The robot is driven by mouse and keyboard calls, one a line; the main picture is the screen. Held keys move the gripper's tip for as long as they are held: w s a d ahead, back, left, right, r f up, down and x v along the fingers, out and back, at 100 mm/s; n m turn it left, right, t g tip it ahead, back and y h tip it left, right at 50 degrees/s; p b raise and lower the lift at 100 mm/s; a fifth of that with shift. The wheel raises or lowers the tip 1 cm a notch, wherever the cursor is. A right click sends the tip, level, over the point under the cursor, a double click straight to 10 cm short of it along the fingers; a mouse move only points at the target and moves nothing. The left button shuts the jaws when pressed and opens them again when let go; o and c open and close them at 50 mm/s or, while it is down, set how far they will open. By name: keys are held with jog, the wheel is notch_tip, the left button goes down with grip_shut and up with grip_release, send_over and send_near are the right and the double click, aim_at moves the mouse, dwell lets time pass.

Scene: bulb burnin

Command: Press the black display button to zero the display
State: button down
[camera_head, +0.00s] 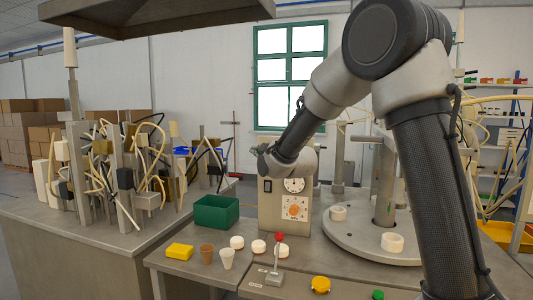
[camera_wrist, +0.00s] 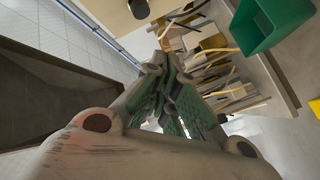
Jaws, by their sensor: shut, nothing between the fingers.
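A beige instrument box (camera_head: 270,222) stands on the bench in the head view, with a white round dial, an orange dial plate (camera_head: 295,208) and a small dark rectangle (camera_head: 268,186) on its front. I cannot tell whether that rectangle is the display button. My gripper (camera_wrist: 160,62) is shut and empty in the wrist view. In the head view, my arm's end is in front of the box's top, and the fingers are hard to make out. In the wrist view, a black oval part (camera_wrist: 138,8) sits on a beige surface at the top edge, apart from the fingertips.
A green bin (camera_head: 216,211) stands left of the box and also shows in the wrist view (camera_wrist: 252,38). A yellow block (camera_head: 180,251), cups, white round pieces and a red-topped lever (camera_head: 278,258) are in front. A round turntable (camera_head: 345,238) is at right, a cluttered wired rig at left.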

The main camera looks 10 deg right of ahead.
jog(key=shift+w+d, duration=0.5)
jog(key=shift+w, duration=0.4)
jog(key=shift+w+d, duration=0.5)
jog(key=shift+w, duration=0.35)
jog(key=shift+w+d, duration=0.2)
jog(key=shift+w, duration=0.15)
jog(key=shift+w+d, duration=0.25)
jog(key=shift+w, duration=0.15)
dwell(0.8)
dwell(0.4)
jog(key=shift+s+a, duration=0.45)
jog(key=shift+s, duration=0.35)
jog(key=shift+s, duration=0.1)
jog(key=shift+s+a, duration=0.4)
jog(key=shift+s, duration=0.3)
jog(key=shift+s+a, duration=0.45)
jog(key=shift+s, duration=0.2)
jog(key=shift+s+a, duration=0.4)
jog(key=shift+s, duration=0.3)
